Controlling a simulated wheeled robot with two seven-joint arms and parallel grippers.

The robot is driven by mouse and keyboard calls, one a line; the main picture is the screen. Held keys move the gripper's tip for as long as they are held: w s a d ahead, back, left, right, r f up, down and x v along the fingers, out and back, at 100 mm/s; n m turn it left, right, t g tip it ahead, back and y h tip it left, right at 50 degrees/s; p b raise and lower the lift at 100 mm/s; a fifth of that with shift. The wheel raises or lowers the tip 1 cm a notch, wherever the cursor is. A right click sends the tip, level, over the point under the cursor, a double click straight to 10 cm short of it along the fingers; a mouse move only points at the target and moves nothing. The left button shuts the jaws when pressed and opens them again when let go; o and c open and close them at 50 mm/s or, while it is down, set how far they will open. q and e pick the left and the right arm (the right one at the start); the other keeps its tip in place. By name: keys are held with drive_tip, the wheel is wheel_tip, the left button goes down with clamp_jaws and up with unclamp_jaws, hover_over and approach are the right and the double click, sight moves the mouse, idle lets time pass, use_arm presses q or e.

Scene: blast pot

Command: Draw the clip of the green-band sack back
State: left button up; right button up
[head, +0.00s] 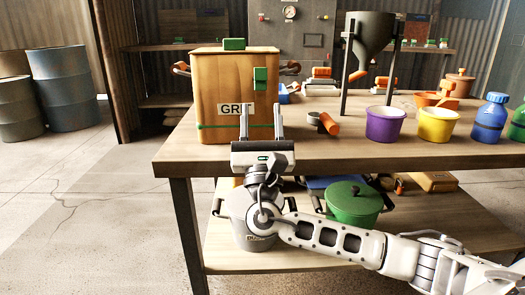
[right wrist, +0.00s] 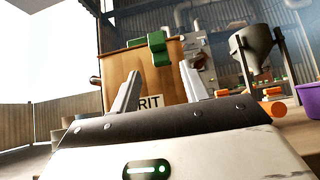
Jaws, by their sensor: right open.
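The green-band sack (head: 210,85) is a tan, box-shaped sack marked GRIT, upright on the table near its left end. A thin green band (head: 222,126) runs round its lower part. A green piece (head: 260,79) sits on the upper right of its front, and a green block (head: 234,44) is on its top; I cannot tell which is the clip. Green also shows at the sack's top in the right wrist view (right wrist: 157,45). My right gripper (head: 261,110) is open and empty before the sack's lower front, fingers pointing up, below the front green piece. My left gripper is out of view.
A grey hopper (head: 371,35) stands on legs to the right. Purple (head: 386,124) and yellow (head: 437,125) buckets and a blue bottle (head: 489,117) stand further right. An orange-ended cylinder (head: 328,124) lies near the sack. The lower shelf holds a green lidded pot (head: 353,203).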

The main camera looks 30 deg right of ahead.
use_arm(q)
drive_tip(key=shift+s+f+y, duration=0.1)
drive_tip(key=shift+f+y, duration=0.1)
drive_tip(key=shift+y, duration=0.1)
use_arm(e)
drive_tip(key=v, duration=0.8)
drive_tip(key=shift+s+a, duration=0.1)
drive_tip(key=shift+s, duration=0.05)
